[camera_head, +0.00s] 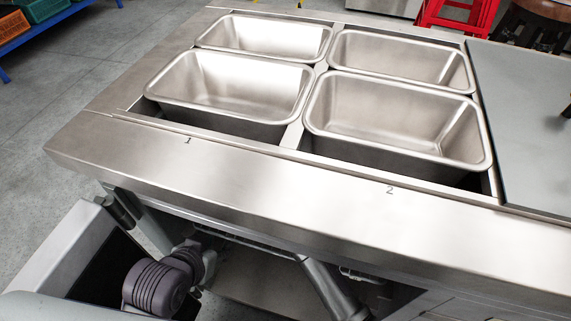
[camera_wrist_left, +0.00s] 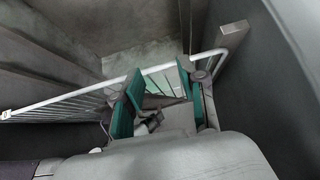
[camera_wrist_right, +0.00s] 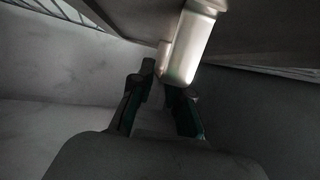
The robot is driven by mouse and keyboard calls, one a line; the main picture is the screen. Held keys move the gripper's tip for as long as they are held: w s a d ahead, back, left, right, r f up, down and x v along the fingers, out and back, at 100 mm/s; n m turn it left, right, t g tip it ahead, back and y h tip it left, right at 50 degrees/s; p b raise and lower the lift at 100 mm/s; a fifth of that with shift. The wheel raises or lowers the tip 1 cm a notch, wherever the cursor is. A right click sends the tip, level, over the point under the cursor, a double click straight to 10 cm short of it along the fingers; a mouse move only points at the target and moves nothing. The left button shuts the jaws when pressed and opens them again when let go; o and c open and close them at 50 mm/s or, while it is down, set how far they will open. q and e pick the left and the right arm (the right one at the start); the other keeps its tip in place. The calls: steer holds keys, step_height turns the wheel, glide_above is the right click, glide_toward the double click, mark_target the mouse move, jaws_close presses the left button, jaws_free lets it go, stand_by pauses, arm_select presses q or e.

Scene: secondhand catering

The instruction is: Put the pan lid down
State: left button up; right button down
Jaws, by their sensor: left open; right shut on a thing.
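My right gripper (camera_wrist_right: 157,85) is shut, and a shiny silver metal piece (camera_wrist_right: 185,45) shows at its fingertips in the right wrist view. This piece looks like part of the pan lid, but most of it is out of view. My left gripper (camera_wrist_left: 157,88) is open and empty in the left wrist view, its green-padded fingers apart, with a wire rack beyond them. Several open steel pans, such as the front left pan (camera_head: 235,85) and front right pan (camera_head: 400,115), sit uncovered in the counter.
The steel counter (camera_head: 300,190) has a bare front ledge marked 1 and 2. A red stand (camera_head: 455,15) is behind. A wire rack (camera_wrist_left: 60,108) is low down in the left wrist view.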

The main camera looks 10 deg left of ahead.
arm_select(q)
steer(key=shift+w+r, duration=0.1)
steer(key=shift+w, duration=0.15)
arm_select(e)
steer(key=c, duration=1.6)
jaws_free()
steer(key=o, duration=0.5)
steer(key=shift+c, duration=0.2)
steer(key=shift+s+r+p, duration=0.3)
steer(key=shift+s+p, duration=0.05)
steer(key=shift+s, duration=0.1)
steer(key=s, duration=0.3)
steer(key=s+d+p, duration=0.1)
steer(key=s, duration=0.1)
steer(key=shift+s+d, duration=0.15)
steer(key=shift+s, duration=0.25)
steer(key=s, duration=0.2)
steer(key=s+d, duration=0.1)
steer(key=s, duration=0.2)
steer(key=shift+s, duration=0.2)
arm_select(q)
steer(key=s+a+f+g+y, duration=0.1)
steer(key=s+g, duration=0.3)
steer(key=s, duration=0.4)
steer(key=shift+a+f, duration=0.55)
steer(key=shift+a, duration=0.15)
arm_select(e)
steer(key=shift+s+d, duration=0.15)
steer(key=shift+s, duration=0.25)
